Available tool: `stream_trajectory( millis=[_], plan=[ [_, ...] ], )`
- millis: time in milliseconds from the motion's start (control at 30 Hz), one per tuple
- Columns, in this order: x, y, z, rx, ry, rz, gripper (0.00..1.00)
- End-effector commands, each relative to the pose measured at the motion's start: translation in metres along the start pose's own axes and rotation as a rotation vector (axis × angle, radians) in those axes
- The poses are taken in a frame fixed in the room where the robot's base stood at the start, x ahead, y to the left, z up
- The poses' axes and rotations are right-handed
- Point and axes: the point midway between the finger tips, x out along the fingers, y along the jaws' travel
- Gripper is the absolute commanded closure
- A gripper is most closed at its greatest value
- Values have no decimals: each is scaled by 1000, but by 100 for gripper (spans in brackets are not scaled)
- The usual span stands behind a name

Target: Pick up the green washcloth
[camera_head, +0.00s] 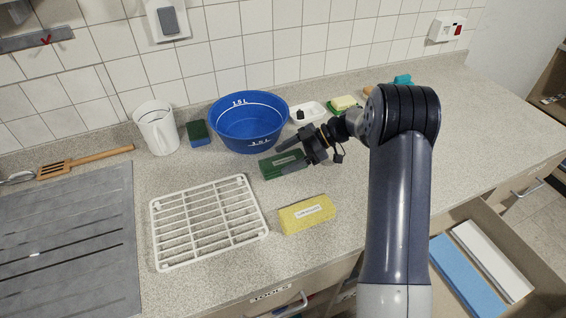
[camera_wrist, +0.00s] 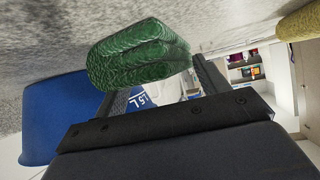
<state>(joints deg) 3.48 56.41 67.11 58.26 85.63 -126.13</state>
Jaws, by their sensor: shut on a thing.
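The green washcloth (camera_head: 270,167) is a dark green folded cloth in front of the blue basin, at the middle of the counter. In the wrist view the washcloth (camera_wrist: 138,58) shows as a thick folded bundle at the fingers' far end. My gripper (camera_head: 292,158) reaches in from the right and is shut on the washcloth, with a finger across its top. The fingers hide part of the cloth. I cannot tell whether it is clear of the counter or touching it.
A blue basin (camera_head: 250,136) stands just behind the washcloth. A white rack (camera_head: 207,198) lies front left and a labelled yellow cloth (camera_head: 307,218) in front. A white jug (camera_head: 152,128) and blue-green sponge (camera_head: 198,133) stand back left. A drawer is open at lower right.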

Motion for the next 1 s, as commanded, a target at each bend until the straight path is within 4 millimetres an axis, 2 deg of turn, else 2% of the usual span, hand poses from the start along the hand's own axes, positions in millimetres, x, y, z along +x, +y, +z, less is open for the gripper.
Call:
stream_trajectory(
  millis=[33, 200, 567, 667, 867, 1000],
  plan=[
    [0, 0, 0, 0, 0, 0, 42],
    [0, 0, 0, 1, 0, 0, 55],
    [0, 0, -1, 1, 0, 0, 56],
    [-3, 0, -4, 0, -1, 1, 66],
    [-14, 0, -25, -4, -1, 2, 66],
    [-27, 0, -50, -5, -2, 2, 67]
  ],
)
